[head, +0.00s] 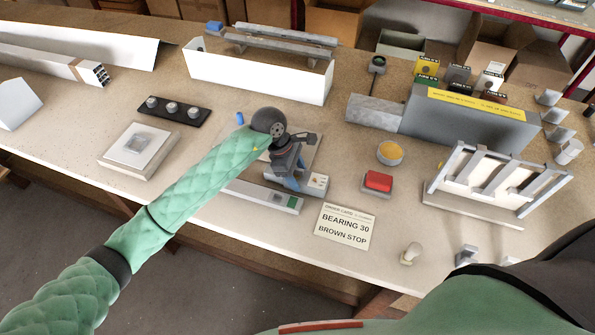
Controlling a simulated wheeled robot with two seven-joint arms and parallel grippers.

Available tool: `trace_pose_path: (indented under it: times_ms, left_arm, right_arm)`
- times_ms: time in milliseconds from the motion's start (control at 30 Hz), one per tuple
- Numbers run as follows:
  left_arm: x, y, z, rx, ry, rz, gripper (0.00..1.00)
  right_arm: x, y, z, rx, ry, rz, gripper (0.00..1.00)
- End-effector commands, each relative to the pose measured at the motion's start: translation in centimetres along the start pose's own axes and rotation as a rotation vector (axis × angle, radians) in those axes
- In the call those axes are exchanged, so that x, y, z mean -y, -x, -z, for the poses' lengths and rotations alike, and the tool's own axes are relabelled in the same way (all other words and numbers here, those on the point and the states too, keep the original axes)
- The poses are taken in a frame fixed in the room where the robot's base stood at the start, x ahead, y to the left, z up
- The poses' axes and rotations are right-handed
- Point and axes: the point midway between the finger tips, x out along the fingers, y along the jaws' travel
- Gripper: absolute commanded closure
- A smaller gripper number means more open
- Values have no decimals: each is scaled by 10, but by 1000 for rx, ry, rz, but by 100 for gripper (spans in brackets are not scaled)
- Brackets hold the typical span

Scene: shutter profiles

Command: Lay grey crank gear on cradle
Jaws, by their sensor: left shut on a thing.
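My left arm reaches in from the left, and my left gripper (288,184) points down over a small fixture on the bench, near a light plate (304,141). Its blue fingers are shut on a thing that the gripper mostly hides. I cannot make out whether this is the grey crank gear, or whether it touches the fixture. A white end block (318,184) shows beside the fingers. The cradle cannot be told apart for sure under the gripper. At the back right stand labelled yellow (427,67), grey (458,74) and white (489,80) pieces. My right gripper is out of view.
A long grey bar with a green patch (262,195) lies in front of the fixture. A card (345,226) reads "BEARING 30 BROWN STOP". A white trough (258,75) stands behind; a white rack (495,180) stands far right.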

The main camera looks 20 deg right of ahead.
Motion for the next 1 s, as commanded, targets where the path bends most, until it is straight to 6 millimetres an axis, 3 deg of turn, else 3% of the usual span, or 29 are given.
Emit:
trace_pose_path:
  times_ms: [167, 600, 633, 667, 1000]
  left_arm:
    - [0, -5, 1, 0, 0, -1, 78]
    - [0, -7, 2, 0, -1, 0, 78]
    - [0, -7, 2, 0, 0, 0, 41]
    - [0, -7, 2, 0, 0, 0, 36]
    - [0, -6, 2, 0, 0, 0, 36]
  right_arm:
    - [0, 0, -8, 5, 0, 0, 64]
    - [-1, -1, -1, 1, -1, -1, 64]
    - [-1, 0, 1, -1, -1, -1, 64]
    - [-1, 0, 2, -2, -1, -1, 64]
    - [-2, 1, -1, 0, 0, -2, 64]
